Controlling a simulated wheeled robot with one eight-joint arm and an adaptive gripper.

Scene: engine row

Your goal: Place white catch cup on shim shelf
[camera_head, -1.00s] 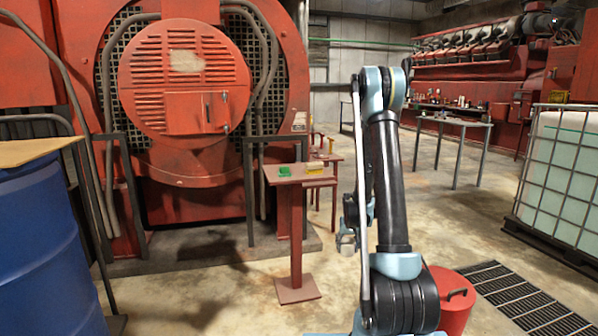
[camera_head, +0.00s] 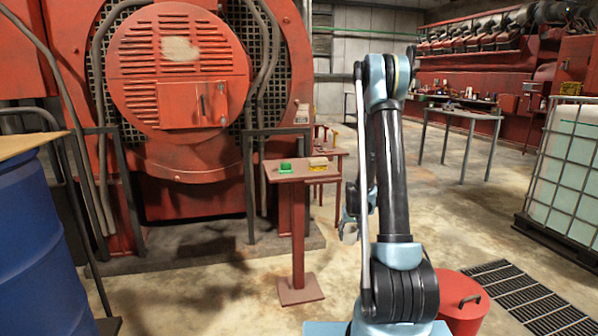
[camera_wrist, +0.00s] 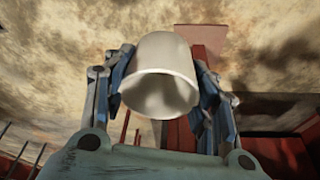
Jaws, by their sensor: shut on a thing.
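The white catch cup (camera_wrist: 160,95) is between the fingers of my gripper (camera_wrist: 163,72) in the wrist view, its open rim facing the camera. My gripper is shut on it, with a finger against each side. In the head view my gripper (camera_head: 349,232) hangs low behind my arm, right of a red pedestal stand (camera_head: 298,225), apart from it. The cup is hard to make out there. I cannot tell for sure whether this stand is the shim shelf.
A blue drum (camera_head: 40,240) stands at the left. A red can (camera_head: 462,300) and a floor grate (camera_head: 520,295) are at the lower right, near a caged white tank (camera_head: 560,170). A grey-legged table (camera_head: 465,115) stands farther back.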

